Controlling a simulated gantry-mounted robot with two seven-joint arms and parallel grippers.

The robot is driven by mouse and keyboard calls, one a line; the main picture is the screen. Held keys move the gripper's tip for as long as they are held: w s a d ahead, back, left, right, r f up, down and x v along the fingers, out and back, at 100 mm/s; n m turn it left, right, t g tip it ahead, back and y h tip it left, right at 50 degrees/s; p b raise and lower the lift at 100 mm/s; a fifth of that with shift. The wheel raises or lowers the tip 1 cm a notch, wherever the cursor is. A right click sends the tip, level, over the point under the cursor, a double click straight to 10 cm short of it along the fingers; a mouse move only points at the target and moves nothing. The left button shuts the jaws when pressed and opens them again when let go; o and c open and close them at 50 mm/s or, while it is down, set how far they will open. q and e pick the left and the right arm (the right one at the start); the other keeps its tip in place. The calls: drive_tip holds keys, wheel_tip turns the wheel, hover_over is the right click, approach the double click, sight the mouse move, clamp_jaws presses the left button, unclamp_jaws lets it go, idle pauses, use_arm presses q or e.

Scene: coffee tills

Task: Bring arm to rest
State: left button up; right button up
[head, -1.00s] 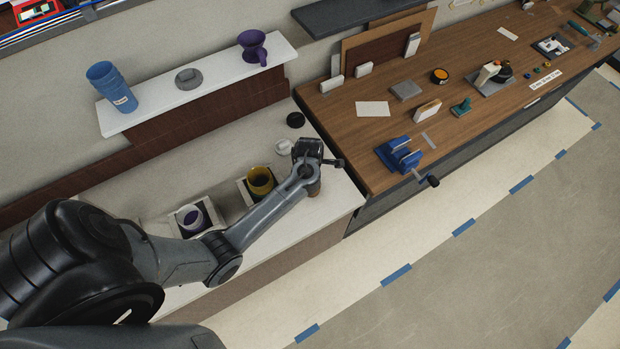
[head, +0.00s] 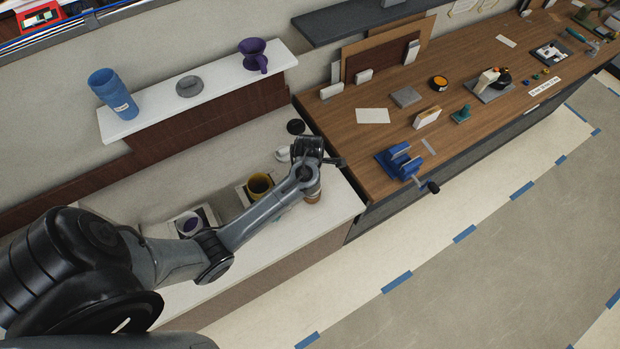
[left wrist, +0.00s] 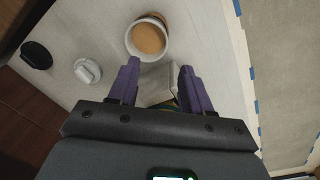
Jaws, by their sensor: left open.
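My left gripper (left wrist: 158,84) is open, with its two purple fingers apart and nothing clasped between them. In the head view my left arm reaches in from the left, and its wrist end hangs over the right part of the white counter (head: 335,213). A paper cup (left wrist: 149,38) of brown drink stands upright just beyond the fingertips in the left wrist view. The cup (head: 313,194) also shows below the wrist in the head view, partly hidden. My right gripper is not in view.
A black lid (left wrist: 36,55) and a white lid (left wrist: 87,71) lie near the cup. A wooden bench with a blue vise (head: 402,161) is to the right.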

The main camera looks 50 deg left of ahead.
use_arm(q)
drive_tip(key=s+d+r+m+t, duration=0.1)
drive_tip(key=s+d+r+m, duration=0.3)
drive_tip(key=s+m, duration=0.5)
drive_tip(key=s+d+r+m+t, duration=0.2)
drive_tip(key=s+d+r+m, duration=0.3)
drive_tip(key=m, duration=1.3)
drive_tip(key=s+d, duration=0.3)
drive_tip(key=s, duration=0.1)
drive_tip(key=shift+s+r+h, duration=0.15)
drive_tip(key=shift+r+h, duration=0.1)
drive_tip(key=shift+h, duration=0.05)
